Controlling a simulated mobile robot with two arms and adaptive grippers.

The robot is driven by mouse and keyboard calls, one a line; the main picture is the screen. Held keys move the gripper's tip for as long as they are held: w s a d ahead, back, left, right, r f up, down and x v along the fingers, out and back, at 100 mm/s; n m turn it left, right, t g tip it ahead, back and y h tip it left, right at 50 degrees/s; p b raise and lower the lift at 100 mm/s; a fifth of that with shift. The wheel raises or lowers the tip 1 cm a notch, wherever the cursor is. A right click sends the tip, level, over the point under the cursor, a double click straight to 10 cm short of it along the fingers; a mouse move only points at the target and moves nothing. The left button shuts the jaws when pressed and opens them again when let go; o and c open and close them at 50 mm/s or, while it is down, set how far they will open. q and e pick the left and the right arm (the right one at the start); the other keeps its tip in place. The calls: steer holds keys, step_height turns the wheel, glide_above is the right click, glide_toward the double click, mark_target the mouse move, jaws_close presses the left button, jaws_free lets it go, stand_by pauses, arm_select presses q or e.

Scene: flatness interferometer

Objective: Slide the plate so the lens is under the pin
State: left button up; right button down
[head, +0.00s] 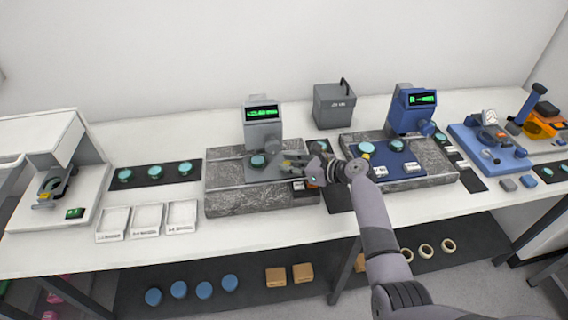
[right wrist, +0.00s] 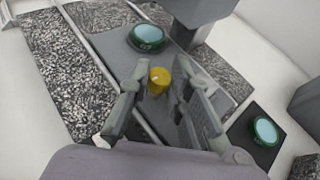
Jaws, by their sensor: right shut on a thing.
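The grey sliding plate (head: 262,176) lies on a speckled granite base, under the grey measuring head (head: 263,130). A teal lens (head: 258,161) sits on the plate just in front of the head; in the right wrist view the lens (right wrist: 148,37) is left of the head's column (right wrist: 190,35). The pin cannot be made out. My right gripper (head: 290,162) is at the plate's right part, shut on the yellow knob (right wrist: 159,80), which stands between its fingers. My left gripper is not in view.
A black mat (head: 155,173) with several lenses and white trays (head: 147,218) lie to the left. Bare white table runs along the front.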

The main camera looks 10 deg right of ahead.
steer(key=shift+d+f, duration=0.1)
steer(key=shift+d, duration=0.05)
steer(key=c, duration=1.9)
jaws_free()
steer(key=shift+o, duration=1.2)
steer(key=shift+d, duration=0.15)
steer(key=shift+o, duration=0.9)
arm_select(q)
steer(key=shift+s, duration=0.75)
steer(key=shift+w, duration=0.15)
arm_select(e)
steer(key=v, duration=1.2)
